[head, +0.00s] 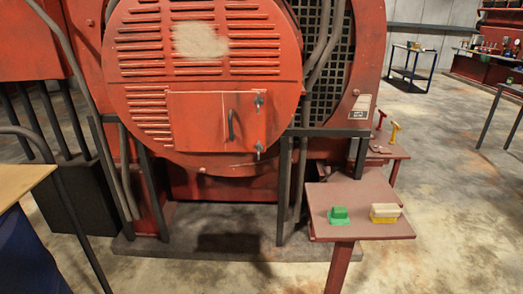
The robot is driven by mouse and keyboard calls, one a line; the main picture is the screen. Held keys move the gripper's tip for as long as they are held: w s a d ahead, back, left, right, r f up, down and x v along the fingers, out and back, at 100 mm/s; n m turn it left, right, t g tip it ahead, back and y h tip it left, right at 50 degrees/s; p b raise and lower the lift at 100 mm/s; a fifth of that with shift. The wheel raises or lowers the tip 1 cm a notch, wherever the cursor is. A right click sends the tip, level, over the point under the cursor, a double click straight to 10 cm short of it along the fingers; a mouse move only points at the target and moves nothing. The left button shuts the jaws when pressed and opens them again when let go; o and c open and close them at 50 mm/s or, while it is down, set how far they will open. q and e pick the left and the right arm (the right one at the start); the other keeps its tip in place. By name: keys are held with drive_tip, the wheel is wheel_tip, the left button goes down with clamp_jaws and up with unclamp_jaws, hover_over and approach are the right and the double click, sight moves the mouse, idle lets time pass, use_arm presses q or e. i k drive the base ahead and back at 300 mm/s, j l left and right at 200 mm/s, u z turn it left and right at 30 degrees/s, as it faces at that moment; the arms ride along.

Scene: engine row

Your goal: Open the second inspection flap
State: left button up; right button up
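One inspection flap (195,121) is in view, a red rectangular panel low on the large round louvred cover of a red engine. It lies flat against the cover and looks shut. It has a dark upright handle (231,124) right of its middle and two small grey latch-like fittings, an upper one (258,103) and a lower one (259,148), at its right edge. I cannot tell from this view whether it is the second flap. Neither of my grippers shows in the head view.
A small red-brown stand (325,213) at front right carries a green block (340,216) and a yellow-and-beige block (385,213). Dark posts and pipes flank the cover. A wooden tabletop (20,183) juts in at left. A blue cart (410,68) stands far back. Floor is clear at right.

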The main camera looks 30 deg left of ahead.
sight(201, 122)
drive_tip(key=u, duration=1.35)
